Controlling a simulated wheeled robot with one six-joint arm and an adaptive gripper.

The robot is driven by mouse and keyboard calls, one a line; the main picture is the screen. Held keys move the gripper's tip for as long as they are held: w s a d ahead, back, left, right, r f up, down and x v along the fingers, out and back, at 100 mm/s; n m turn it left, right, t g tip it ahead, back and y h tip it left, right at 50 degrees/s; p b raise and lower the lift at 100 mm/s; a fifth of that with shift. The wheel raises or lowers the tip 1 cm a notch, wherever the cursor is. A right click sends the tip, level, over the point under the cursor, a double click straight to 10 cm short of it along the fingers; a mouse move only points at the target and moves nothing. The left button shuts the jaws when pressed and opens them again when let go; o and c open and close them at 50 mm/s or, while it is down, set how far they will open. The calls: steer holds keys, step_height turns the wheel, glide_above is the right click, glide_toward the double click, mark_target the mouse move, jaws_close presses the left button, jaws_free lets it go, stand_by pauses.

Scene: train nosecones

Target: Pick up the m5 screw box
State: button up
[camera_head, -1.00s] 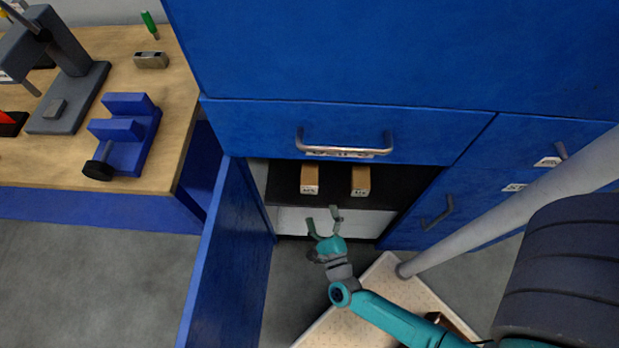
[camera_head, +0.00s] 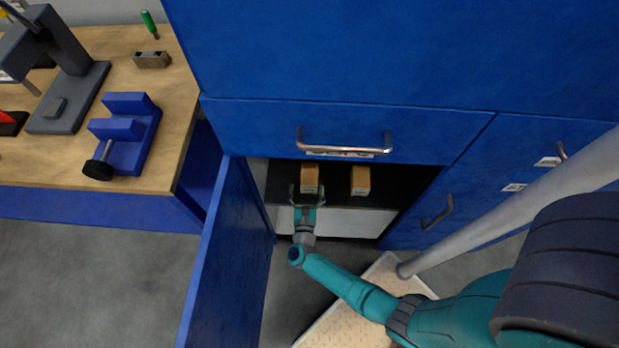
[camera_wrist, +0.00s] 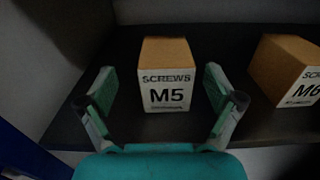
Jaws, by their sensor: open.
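The M5 screw box (camera_wrist: 166,76) is a small brown carton with a white label reading "SCREWS M5". It stands on a dark shelf (camera_wrist: 70,128) inside the open blue cabinet. It also shows in the head view (camera_head: 310,178) as the left one of two boxes. My gripper (camera_wrist: 162,92) is open, with one finger on each side of the M5 box's front and gaps between the fingers and the box. In the head view my gripper (camera_head: 307,194) reaches in at the shelf's front edge, just before the box.
A similar M6 screw box (camera_wrist: 288,70) stands to the right, also in the head view (camera_head: 360,181). The open cabinet door (camera_head: 228,260) is on the left. A drawer with a handle (camera_head: 345,150) is above the opening. A workbench (camera_head: 150,100) stands at far left.

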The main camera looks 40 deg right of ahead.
mark_target(310, 174)
steer(key=shift+s+d+r+x, duration=0.1)
steer(key=shift+s+x, duration=0.05)
steer(key=shift+x, duration=1.35)
steer(key=shift+s+d+r+x, duration=0.1)
steer(key=shift+d+x, duration=0.05)
steer(key=shift+x, duration=1.3)
steer(key=c, duration=1.6)
